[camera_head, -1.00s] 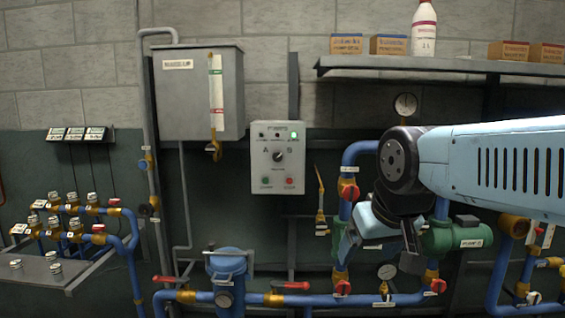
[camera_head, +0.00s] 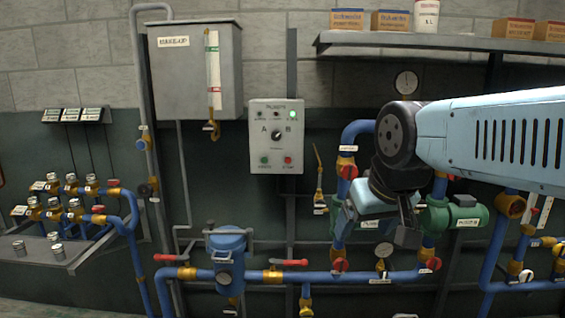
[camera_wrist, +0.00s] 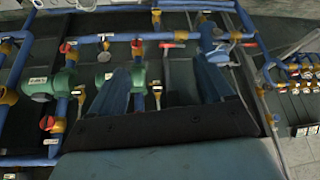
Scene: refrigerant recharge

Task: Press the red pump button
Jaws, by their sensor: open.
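The red button (camera_head: 288,160) is at the lower right of a grey control panel (camera_head: 264,150) on the wall, in the head view. A green button (camera_head: 264,160) is left of it, and a black selector knob (camera_head: 277,134) is above. My gripper (camera_head: 402,228) is to the right of and lower than the panel, in front of the pipes, and is apart from the button. In the wrist view my gripper (camera_wrist: 162,78) shows two fingers spread apart with nothing held between them. I cannot make out the red button in the wrist view.
Blue pipes (camera_head: 330,278) with red-handled valves run below the panel. A green pump (camera_head: 452,216) is beside my gripper. A grey tank box (camera_head: 180,90) hangs left of the panel, and a shelf (camera_head: 440,42) with boxes is above my arm. The front of the panel is unobstructed.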

